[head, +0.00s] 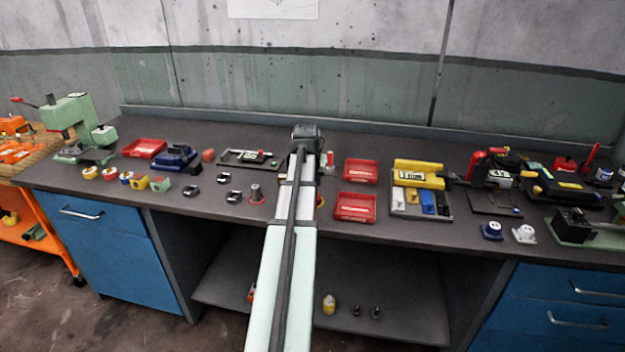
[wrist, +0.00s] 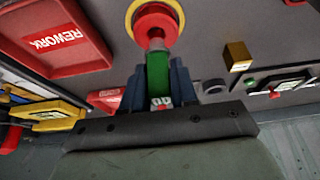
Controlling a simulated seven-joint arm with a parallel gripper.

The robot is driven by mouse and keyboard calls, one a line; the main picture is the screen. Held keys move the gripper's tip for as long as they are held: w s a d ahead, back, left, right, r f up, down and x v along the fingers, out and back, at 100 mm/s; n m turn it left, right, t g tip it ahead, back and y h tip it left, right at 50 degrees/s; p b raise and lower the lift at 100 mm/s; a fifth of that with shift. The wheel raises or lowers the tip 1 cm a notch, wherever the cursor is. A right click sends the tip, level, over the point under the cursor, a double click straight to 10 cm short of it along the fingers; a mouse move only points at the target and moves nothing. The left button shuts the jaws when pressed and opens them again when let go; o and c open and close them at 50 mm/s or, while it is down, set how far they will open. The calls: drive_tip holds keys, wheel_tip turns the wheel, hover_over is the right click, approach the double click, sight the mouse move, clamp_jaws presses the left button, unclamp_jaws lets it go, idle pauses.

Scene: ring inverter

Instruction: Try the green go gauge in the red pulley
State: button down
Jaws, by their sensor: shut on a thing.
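In the wrist view my gripper (wrist: 158,82) is shut on the green go gauge (wrist: 157,68), whose green handle stands between the two dark blue-grey fingers. The gauge points away from the jaws towards the red pulley (wrist: 152,22), a round red part with a yellow ring around it at the top of the picture. The gauge's far end meets or overlaps the pulley's near side. I cannot tell whether the tip is inside the bore. In the head view my own arm covers the jaws, the gauge and most of the area around them.
A red tray marked REWORK (wrist: 52,38) lies left in the wrist view. A brass-coloured block (wrist: 237,56) and a dark ring (wrist: 213,87) are to the right. In the head view two red trays (head: 344,178) stand right of my arm, beside a yellow-topped tool set (head: 418,175).

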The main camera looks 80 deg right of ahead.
drive_tip(key=shift+f, duration=1.65)
idle(2.3)
drive_tip(key=shift+r, duration=0.1)
drive_tip(key=shift+r, duration=3.4)
